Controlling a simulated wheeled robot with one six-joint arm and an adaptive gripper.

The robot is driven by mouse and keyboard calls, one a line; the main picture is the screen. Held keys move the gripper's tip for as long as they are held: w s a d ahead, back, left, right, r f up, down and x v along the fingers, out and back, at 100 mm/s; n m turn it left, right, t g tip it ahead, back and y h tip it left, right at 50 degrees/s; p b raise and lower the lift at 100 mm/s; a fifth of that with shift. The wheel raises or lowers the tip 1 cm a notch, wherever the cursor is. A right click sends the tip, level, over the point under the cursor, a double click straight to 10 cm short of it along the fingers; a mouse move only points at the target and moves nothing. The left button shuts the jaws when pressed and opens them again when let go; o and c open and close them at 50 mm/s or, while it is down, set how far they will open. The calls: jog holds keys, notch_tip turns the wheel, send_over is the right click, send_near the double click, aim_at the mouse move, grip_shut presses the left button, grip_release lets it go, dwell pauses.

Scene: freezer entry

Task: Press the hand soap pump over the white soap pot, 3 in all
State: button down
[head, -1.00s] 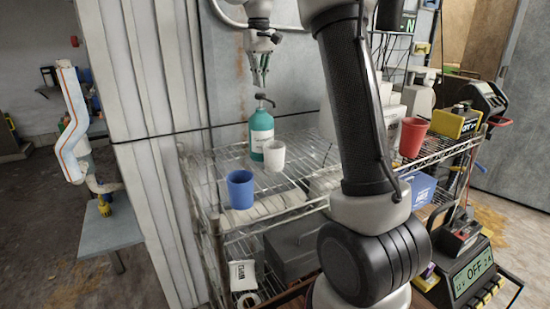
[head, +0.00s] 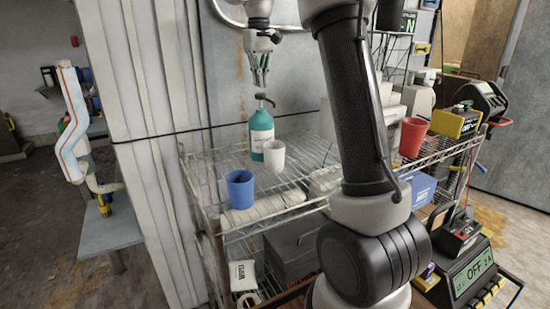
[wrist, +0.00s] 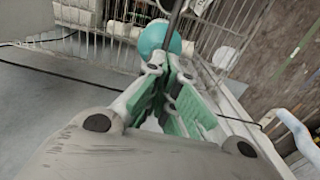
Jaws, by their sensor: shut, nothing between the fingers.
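The hand soap bottle (head: 261,133) is teal with a pale label and a dark pump head (head: 264,99). It stands upright on the wire shelf; its rounded teal top also shows in the wrist view (wrist: 153,38). The white soap pot (head: 274,157) stands just in front and to the right of the bottle, below the pump; in the wrist view it shows in part (wrist: 224,57). My gripper (head: 261,84) points down just above the pump head, shut and empty. I cannot tell whether its tips touch the pump.
A blue cup (head: 240,189) stands on the shelf, front left of the pot. A red cup (head: 412,137) stands farther right. The wire shelf (head: 207,190) has free room around the blue cup. A pale wall panel (head: 150,80) rises close on the left.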

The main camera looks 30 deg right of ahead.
jog(key=shift+f, duration=0.1)
jog(key=shift+f, duration=1.8)
jog(key=shift+r, duration=1.85)
jog(key=shift+f, duration=0.15)
jog(key=shift+f, duration=1.7)
jog(key=shift+r, duration=1.85)
jog(key=shift+f, duration=0.15)
